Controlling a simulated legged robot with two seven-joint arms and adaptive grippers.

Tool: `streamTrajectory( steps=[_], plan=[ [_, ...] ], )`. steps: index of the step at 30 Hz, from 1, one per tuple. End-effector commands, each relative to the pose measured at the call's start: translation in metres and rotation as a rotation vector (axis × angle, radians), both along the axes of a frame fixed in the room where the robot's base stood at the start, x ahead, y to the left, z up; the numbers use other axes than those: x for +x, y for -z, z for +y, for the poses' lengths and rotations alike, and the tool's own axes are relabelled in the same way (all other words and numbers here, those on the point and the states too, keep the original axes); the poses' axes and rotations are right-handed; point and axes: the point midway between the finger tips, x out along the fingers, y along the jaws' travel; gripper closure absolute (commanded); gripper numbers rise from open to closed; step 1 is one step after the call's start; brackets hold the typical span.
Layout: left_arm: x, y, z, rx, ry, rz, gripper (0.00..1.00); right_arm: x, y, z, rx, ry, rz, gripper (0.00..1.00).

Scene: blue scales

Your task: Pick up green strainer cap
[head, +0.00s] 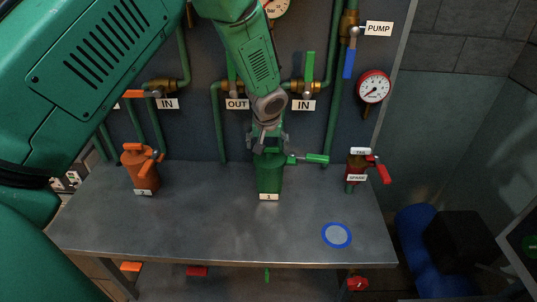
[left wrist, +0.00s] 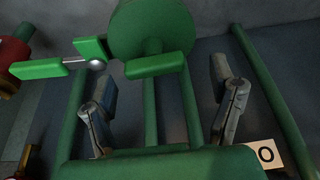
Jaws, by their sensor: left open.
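The green strainer (head: 269,182) stands upright on the metal table, with a label "1" on its front. Its top, where the cap is, is mostly hidden behind my left gripper (head: 266,146) in the head view. In the left wrist view a round green top with a short green bar (left wrist: 155,66) shows, seemingly the cap and its handle. My left gripper (left wrist: 164,80) is open there, its two fingers apart on either side of the bar, with nothing visible held between them. A green side lever (head: 308,159) sticks out right of the strainer. My right gripper is not in view.
An orange strainer (head: 141,170) stands left on the table (head: 215,225); a red one (head: 356,172) stands right. A blue-rimmed disc (head: 337,235) lies front right. Pipes, valves and a gauge (head: 374,87) line the wall behind. The table's front middle is clear.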

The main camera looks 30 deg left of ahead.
Motion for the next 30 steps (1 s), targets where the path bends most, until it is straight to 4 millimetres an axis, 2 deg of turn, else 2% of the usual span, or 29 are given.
streamTrajectory(
  steps=[4, 12, 14, 18, 19, 26, 30],
  plan=[
    [0.006, 0.015, 0.001, 0.001, 0.002, 0.0, 0.22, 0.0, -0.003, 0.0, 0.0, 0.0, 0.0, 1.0],
    [0.006, 0.018, 0.004, -0.001, 0.001, -0.003, 0.22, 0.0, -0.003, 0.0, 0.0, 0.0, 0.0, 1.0],
    [0.006, 0.018, 0.004, -0.001, 0.001, -0.003, 0.4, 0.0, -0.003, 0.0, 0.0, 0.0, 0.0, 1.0],
    [0.007, 0.019, 0.004, -0.001, 0.002, -0.002, 0.89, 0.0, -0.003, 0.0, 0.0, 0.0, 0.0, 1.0],
    [0.007, 0.019, 0.004, -0.001, 0.002, -0.002, 0.95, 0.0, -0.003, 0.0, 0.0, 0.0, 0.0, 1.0],
    [0.008, 0.018, 0.004, -0.001, 0.001, -0.003, 0.95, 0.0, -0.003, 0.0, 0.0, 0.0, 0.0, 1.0],
    [0.008, 0.006, 0.004, 0.0, 0.0, -0.005, 0.95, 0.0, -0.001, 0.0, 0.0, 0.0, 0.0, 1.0]
  ],
)
